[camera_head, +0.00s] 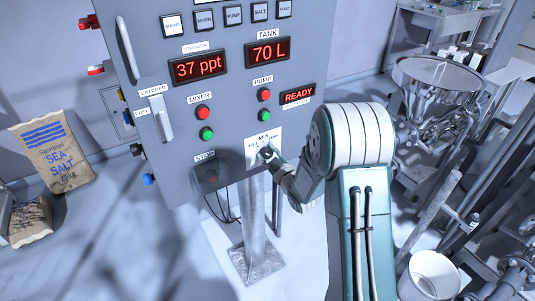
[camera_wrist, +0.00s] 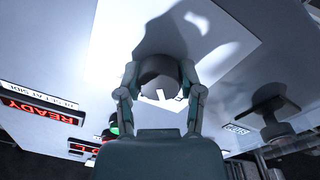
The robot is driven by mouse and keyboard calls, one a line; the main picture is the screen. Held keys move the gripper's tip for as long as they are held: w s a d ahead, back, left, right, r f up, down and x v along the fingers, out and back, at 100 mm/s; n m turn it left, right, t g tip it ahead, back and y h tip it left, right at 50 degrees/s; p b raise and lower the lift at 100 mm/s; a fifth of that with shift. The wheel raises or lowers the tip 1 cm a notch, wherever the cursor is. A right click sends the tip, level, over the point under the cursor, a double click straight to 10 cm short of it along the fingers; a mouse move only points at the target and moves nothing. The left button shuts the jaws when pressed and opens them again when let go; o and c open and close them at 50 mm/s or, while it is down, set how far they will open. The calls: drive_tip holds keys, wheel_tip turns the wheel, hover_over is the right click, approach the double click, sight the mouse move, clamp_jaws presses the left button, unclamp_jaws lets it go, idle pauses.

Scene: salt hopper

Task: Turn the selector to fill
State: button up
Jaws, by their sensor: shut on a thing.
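The selector is a dark round knob (camera_wrist: 158,78) on the grey panel front, below a white label plate (camera_head: 262,136) reading MIX at the top, with FILL at left and the right-hand word partly hidden. My gripper (camera_wrist: 160,82) has one finger on each side of the knob and is shut on it. A white pointer mark shows on the knob's near side in the wrist view. In the head view my gripper (camera_head: 269,154) covers most of the knob, so its setting cannot be read there.
Left of the selector is the STOP button (camera_head: 211,178) in a shroud. Red and green MIXER (camera_head: 203,112) and PUMP (camera_head: 264,95) buttons sit above. Displays read 37 ppt (camera_head: 198,67), 70 L (camera_head: 268,51) and READY (camera_head: 298,95). A salt sack (camera_head: 53,153) stands left; a steel hopper (camera_head: 438,72) stands right.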

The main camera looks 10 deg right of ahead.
drive_tip(key=shift+n, duration=0.5)
drive_tip(key=o, duration=1.1)
drive_tip(key=shift+a, duration=0.1)
drive_tip(key=shift+o, duration=0.2)
drive_tip(key=v, duration=1.1)
drive_tip(key=shift+s, duration=0.4)
